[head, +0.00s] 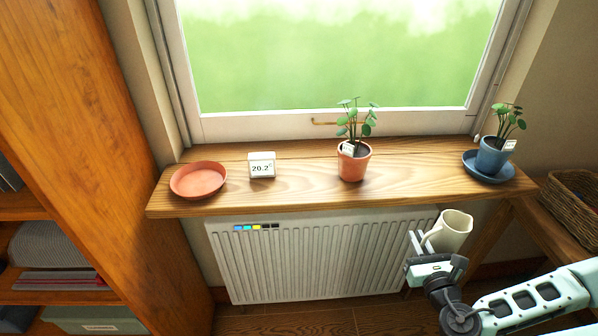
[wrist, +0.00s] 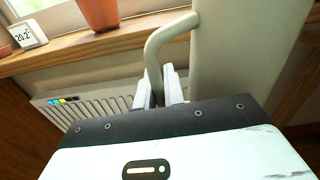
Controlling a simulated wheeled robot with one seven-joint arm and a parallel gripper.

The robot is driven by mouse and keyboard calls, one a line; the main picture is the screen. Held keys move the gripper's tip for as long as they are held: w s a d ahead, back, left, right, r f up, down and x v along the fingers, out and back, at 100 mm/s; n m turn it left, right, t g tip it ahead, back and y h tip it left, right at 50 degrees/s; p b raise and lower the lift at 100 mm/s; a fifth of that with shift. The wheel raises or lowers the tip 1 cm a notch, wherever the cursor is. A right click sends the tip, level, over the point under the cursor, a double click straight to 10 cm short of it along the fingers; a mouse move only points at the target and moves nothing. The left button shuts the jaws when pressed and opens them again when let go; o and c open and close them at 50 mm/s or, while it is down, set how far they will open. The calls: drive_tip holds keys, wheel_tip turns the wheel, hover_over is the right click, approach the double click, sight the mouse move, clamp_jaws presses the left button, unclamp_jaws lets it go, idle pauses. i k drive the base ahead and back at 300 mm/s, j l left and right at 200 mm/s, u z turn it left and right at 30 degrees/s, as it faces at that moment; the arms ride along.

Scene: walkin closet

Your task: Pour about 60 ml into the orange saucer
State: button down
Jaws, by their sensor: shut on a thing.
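The orange saucer (head: 198,179) lies empty-looking at the left end of the wooden window sill in the head view. My gripper (head: 422,243) is low at the right, in front of the radiator and below the sill's front edge. It is shut on the handle of a cream jug (head: 452,231), which stands about upright. In the wrist view my gripper's fingers (wrist: 161,88) close around the lower part of the handle, and the jug's body (wrist: 235,60) fills the right side. The jug's contents cannot be made out.
A white display reading 20.2 (head: 262,165) stands right of the saucer. An orange pot with a plant (head: 353,163) stands mid-sill, and a blue pot (head: 493,157) on a blue saucer (head: 480,173) at the right end. A wooden shelf unit (head: 85,130) flanks the left. Air before the radiator (head: 310,255) is clear.

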sight(199, 181)
drive_tip(key=j+u, duration=0.15)
drive_tip(key=u, duration=0.35)
drive_tip(key=i+j+u, duration=0.1)
drive_tip(key=u, duration=0.4)
drive_tip(key=i+l, duration=0.05)
